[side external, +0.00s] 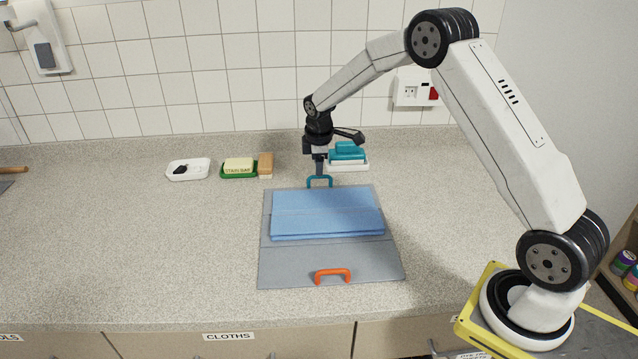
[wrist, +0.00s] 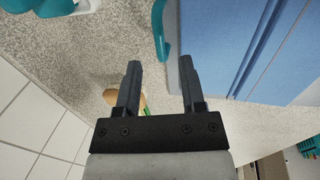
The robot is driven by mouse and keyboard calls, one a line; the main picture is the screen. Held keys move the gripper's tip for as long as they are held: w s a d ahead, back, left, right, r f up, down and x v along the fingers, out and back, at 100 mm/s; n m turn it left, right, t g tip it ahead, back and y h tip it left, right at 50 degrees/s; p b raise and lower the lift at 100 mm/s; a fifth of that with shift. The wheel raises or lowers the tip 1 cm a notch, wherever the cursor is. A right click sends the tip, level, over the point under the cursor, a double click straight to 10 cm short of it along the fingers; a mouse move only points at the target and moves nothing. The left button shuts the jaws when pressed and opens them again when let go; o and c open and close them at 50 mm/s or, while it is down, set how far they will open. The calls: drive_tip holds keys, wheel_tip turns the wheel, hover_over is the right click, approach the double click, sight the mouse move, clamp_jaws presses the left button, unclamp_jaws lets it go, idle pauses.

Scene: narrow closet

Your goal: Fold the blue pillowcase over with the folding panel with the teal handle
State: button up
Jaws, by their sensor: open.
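The blue pillowcase (side external: 325,212) lies flat on a grey hinged folding board (side external: 285,262), with layered edges along its near side. It also shows in the wrist view (wrist: 220,35). The teal handle (side external: 320,180) stands at the far edge of the board's far panel, which the pillowcase mostly covers. In the wrist view the teal handle (wrist: 160,30) lies just beyond my fingertips, in line with the gap between them. My gripper (side external: 319,172) points down at the handle. In the wrist view it is open and empty (wrist: 160,63), apart from the handle.
An orange handle (side external: 333,275) is on the board's near panel. A teal-topped object (side external: 348,156) stands close behind my gripper. A green dish with a yellow block (side external: 239,168), a brown block (side external: 266,165) and a white dish (side external: 188,169) sit left. The counter's left is mostly clear.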

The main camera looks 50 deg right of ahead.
drive_tip(key=shift+w+d+f, duration=0.1)
drive_tip(key=shift+w+f, duration=0.05)
drive_tip(key=shift+f, duration=0.65)
drive_tip(key=shift+w+d+f, duration=0.1)
drive_tip(key=shift+f, duration=0.65)
clamp_jaws()
idle(0.4)
